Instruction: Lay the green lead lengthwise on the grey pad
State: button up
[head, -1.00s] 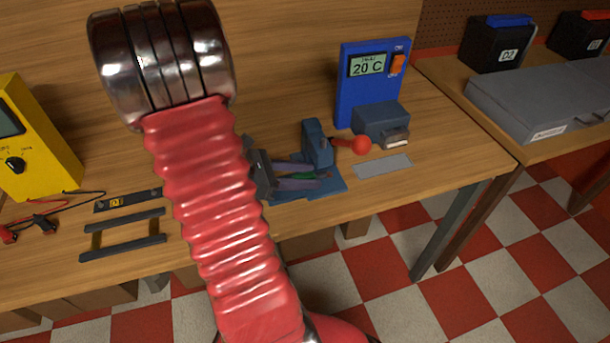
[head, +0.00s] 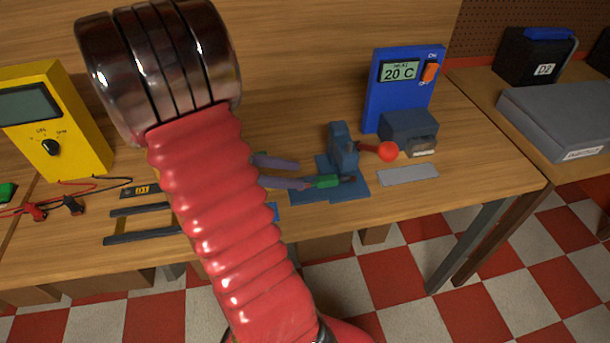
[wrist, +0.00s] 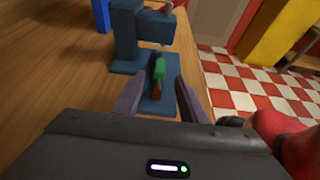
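The green lead (head: 325,181) lies on the blue base of a clamp-like fixture (head: 343,150) in the head view. In the wrist view the lead (wrist: 159,70) points towards me, with a dark reddish near end. My gripper (head: 303,175) is open and empty, just left of the lead. In the wrist view its fingers (wrist: 158,80) stand apart on either side of the lead's near end, with gaps on both sides. The grey pad (head: 408,175) is a bare flat strip on the bench, right of the fixture.
A red-ball lever (head: 388,152) sticks out right from the fixture. A blue heater unit reading 20 C (head: 405,90) stands behind the pad. A yellow meter (head: 55,120) and dark rails (head: 140,237) are at left. The bench's front edge is close below the pad.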

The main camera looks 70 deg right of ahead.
jog(key=shift+v, duration=1.6)
jog(key=shift+w+a+r, duration=0.1)
jog(key=shift+w+a, duration=0.15)
jog(key=shift+a, duration=0.2)
jog(key=w+a+r+m+t+y, duration=0.2)
jog(key=w+a+r+t, duration=0.1)
jog(key=a, duration=0.8)
jog(key=w+a+r+m+t+y, duration=0.2)
jog(key=w+a+r+t, duration=0.1)
jog(key=a+t, duration=0.5)
jog(key=w+a+r+m+t+y, duration=0.2)
jog(key=w+a+t, duration=0.3)
jog(key=a, duration=1)
jog(key=shift+w+r+t+y, duration=0.3)
jog(key=shift+r+t+y, duration=0.2)
jog(key=shift+r+t, duration=0.15)
jog(key=shift+o, duration=0.4)
jog(key=shift+c, duration=0.4)
jog(key=shift+c, duration=1)
